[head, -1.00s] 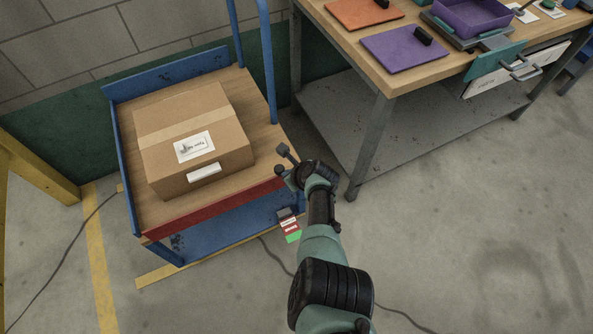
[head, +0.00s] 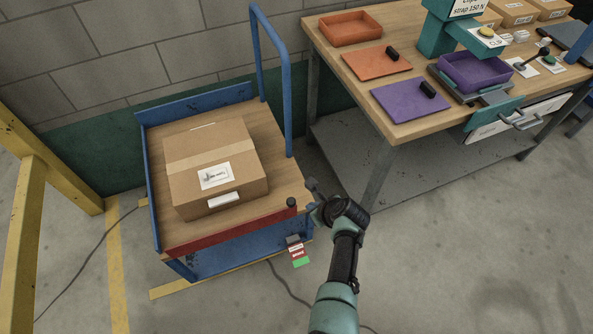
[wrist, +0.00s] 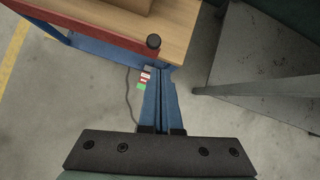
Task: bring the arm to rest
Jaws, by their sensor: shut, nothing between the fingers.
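My gripper (head: 311,186) is at the end of my teal and black arm, which reaches up from the bottom of the head view. It appears just right of the near right corner of the blue cart (head: 230,262). In the wrist view, my gripper's fingers (wrist: 161,72) lie side by side, shut and empty. They point toward the cart's corner, seen from above. I see no contact with the cart, but the gap is hard to judge.
A cardboard box (head: 217,160) sits on the cart. A black knob (head: 291,202) stands at its red edge, with tags (head: 298,252) below. The workbench (head: 392,125) carries orange and purple trays. A yellow post (head: 22,230) stands left.

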